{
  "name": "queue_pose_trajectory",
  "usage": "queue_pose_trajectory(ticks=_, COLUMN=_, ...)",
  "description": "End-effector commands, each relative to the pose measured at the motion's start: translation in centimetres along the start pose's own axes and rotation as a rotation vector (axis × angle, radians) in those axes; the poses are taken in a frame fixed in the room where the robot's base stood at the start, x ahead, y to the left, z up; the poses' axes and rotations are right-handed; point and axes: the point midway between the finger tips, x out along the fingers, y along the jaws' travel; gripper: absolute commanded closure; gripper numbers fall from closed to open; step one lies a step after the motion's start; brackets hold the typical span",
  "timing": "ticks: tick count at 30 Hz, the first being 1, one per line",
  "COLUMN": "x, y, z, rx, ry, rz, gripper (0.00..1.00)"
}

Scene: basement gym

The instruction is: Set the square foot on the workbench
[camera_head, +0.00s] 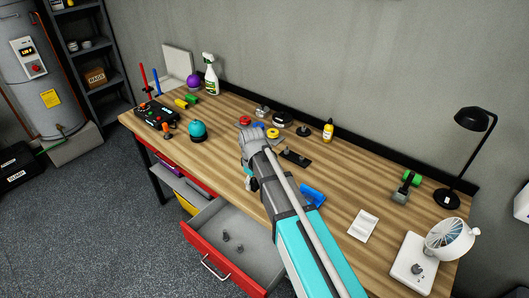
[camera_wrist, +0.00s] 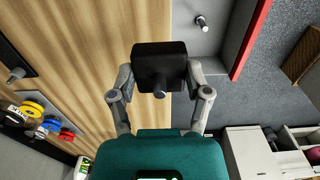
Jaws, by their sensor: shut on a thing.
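The square foot (camera_wrist: 148,62) is a black block with a grey round stud. In the wrist view it sits between the fingers of my gripper (camera_wrist: 160,75), which is shut on it. The foot appears over the front edge of the wooden workbench (camera_head: 335,182), beside the open drawer; I cannot tell its height above the top. In the head view my gripper (camera_head: 250,182) is mostly hidden behind my arm, and the foot cannot be made out. The workbench top also fills the left of the wrist view (camera_wrist: 90,60).
The red-fronted drawer (camera_head: 222,262) stands open below, with small grey studded pieces (camera_head: 226,237) inside. A black plate with pegs (camera_head: 295,158), a blue object (camera_head: 312,195), a white tray (camera_head: 362,226) and a fan (camera_head: 448,240) stand on the bench. Bare wood shows left of my arm.

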Motion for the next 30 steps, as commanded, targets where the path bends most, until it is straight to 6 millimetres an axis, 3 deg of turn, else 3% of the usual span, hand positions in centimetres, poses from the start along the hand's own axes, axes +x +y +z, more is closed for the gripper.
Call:
queue_pose_trajectory(ticks=14, x=0.7, y=1.0, z=-1.1, rx=-0.001, ry=0.000, rz=0.000, gripper=0.84)
queue_pose_trajectory(ticks=30, x=5.1, y=7.2, z=-6.6, rx=-0.002, ry=0.000, rz=0.000, gripper=0.84)
